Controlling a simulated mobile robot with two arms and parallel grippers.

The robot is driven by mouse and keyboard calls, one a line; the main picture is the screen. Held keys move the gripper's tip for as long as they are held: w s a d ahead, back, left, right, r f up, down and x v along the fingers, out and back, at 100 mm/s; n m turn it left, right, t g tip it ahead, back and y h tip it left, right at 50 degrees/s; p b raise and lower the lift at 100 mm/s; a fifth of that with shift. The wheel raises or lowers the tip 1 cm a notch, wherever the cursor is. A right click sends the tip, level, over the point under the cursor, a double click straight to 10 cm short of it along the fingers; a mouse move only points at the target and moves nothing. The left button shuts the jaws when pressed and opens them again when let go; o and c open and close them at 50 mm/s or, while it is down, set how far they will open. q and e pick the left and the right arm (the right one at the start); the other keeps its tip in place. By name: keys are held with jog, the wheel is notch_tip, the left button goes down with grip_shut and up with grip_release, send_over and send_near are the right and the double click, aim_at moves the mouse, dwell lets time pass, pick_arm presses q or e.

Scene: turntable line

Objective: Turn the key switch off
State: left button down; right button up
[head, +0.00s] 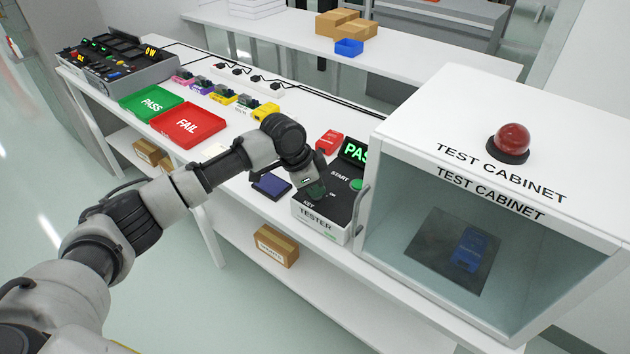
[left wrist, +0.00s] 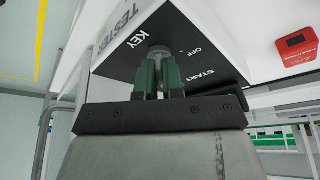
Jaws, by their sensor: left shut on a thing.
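The tester (head: 320,228) is a box with a black sloped top and a white front edge marked TESTER, standing left of the test cabinet. Its display shows green letters, partly cut off by the cabinet, beside a green START button (head: 357,184). My left gripper (head: 314,192) is down at the KEY corner of the panel and hides the key in the head view. In the left wrist view its green-padded fingers (left wrist: 159,72) are shut on the key switch (left wrist: 159,50), of which a grey round part shows. OFF is printed beside it. The key's angle cannot be told.
The test cabinet (head: 480,110) stands close right of the tester, with a red dome light and a blue item inside. A red box (head: 329,142) and a dark blue device (head: 271,185) lie near the tester. PASS (head: 151,103) and FAIL (head: 188,124) trays are farther left.

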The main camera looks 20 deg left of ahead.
pick_arm(q)
jog(key=n+y+p, duration=0.1)
jog(key=n+p, duration=0.2)
jog(key=p, duration=0.2)
jog(key=n+t+y+p, duration=0.1)
jog(key=n+p, duration=0.3)
jog(key=p, duration=0.1)
jog(key=n+t+y+p, duration=0.1)
jog(key=n+p, duration=0.2)
jog(key=p, duration=0.2)
jog(key=shift+s+d+r+n, duration=0.1)
jog(key=shift+d+r+n, duration=0.1)
jog(key=shift+r+n, duration=0.1)
jog(key=shift+f+n+y+p, duration=0.1)
jog(key=shift+n+y+p, duration=0.5)
jog(key=shift+n+p, duration=0.5)
jog(key=shift+f+n+y+p, duration=0.1)
jog(key=shift+n+y+p, duration=0.5)
jog(key=shift+n, duration=0.9)
jog(key=c, duration=1.3)
grip_release()
jog(key=shift+o, duration=0.2)
jog(key=v, duration=1)
jog(key=shift+r+b, duration=0.3)
jog(key=shift+r, duration=0.05)
jog(key=shift+s, duration=0.1)
